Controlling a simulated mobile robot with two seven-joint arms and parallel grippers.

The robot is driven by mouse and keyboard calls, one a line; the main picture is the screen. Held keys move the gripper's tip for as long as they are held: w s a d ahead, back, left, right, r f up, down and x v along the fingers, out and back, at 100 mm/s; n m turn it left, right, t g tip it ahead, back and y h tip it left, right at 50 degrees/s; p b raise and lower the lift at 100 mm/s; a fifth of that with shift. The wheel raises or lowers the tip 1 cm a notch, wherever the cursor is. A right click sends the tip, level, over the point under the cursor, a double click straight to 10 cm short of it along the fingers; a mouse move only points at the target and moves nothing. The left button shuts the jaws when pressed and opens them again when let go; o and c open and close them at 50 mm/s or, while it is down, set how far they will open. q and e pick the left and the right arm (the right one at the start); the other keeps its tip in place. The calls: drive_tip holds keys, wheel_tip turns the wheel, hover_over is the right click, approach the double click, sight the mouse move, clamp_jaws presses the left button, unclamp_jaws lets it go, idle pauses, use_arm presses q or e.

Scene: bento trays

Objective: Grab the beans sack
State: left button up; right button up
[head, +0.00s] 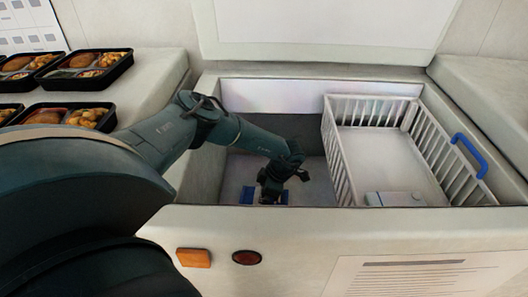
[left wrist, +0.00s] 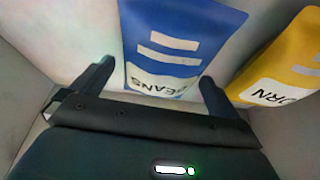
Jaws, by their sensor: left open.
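The beans sack (left wrist: 170,42) is blue with white stripes and a white label reading BEANS. It lies between the two dark fingers of my left gripper (left wrist: 157,78) in the left wrist view; I cannot tell whether they touch it. The fingers are apart. In the head view my left gripper (head: 271,190) is down inside the chest freezer, and part of the blue beans sack (head: 248,194) shows beside it. The rest is hidden by the gripper and the freezer's front wall. My right gripper is not in view.
A yellow corn sack (left wrist: 284,68) lies just right of the beans sack in the left wrist view. A white wire basket (head: 343,150) with a blue handle (head: 468,153) fills the freezer's right side. Black bento trays (head: 118,75) stand on the left counter. The freezer's front rim (head: 330,218) is close below my arm.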

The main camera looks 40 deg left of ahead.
use_arm(q)
drive_tip(key=shift+s+a+f, duration=0.15)
drive_tip(key=shift+a+f, duration=0.05)
drive_tip(key=shift+f, duration=0.4)
drive_tip(key=shift+f, duration=0.25)
drive_tip(key=c, duration=1.3)
